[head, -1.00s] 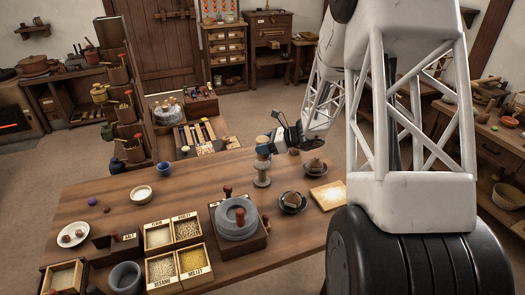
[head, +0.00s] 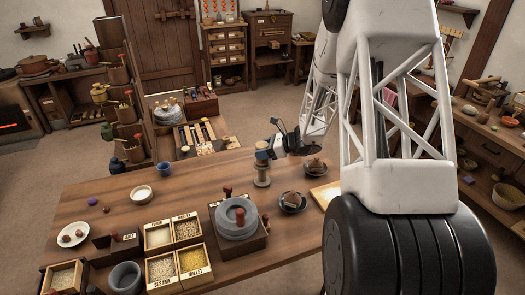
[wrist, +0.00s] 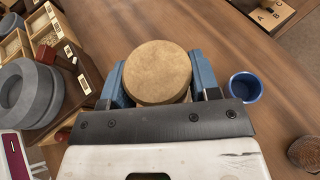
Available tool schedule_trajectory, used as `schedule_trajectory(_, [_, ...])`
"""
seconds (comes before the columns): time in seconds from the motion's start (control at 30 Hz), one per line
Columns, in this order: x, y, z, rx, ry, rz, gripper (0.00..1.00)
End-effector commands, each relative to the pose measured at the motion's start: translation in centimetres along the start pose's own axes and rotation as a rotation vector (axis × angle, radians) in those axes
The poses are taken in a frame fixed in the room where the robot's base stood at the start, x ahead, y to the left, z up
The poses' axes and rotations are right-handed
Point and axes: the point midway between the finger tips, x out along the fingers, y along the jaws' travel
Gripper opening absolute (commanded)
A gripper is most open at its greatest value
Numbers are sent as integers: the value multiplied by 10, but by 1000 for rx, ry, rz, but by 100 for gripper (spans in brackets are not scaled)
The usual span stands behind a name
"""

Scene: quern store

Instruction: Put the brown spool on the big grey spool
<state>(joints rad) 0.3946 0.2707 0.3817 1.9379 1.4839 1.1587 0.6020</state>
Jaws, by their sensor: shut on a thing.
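The brown spool (wrist: 157,72) is between the blue fingers of my gripper (wrist: 160,85), its flat tan top facing the wrist camera. In the head view my gripper (head: 263,154) is shut on it, and only a little of the brown spool (head: 261,145) shows. The wrist view hides the grey spool.
A blue cup (head: 164,169) and a white bowl (head: 141,193) stand to the left. The grey quern (head: 234,220) sits in front, with labelled grain boxes (head: 187,231) beside it. A dark bowl of brown pieces (head: 292,202) is to the right.

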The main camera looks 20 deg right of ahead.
Motion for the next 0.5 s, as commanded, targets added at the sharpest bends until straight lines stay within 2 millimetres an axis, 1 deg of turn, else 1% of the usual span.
schedule_trajectory(0.47, [2,0,-5,0,0,0,32])
schedule_trajectory(0.5, [2,0,-5,-1,0,0,57])
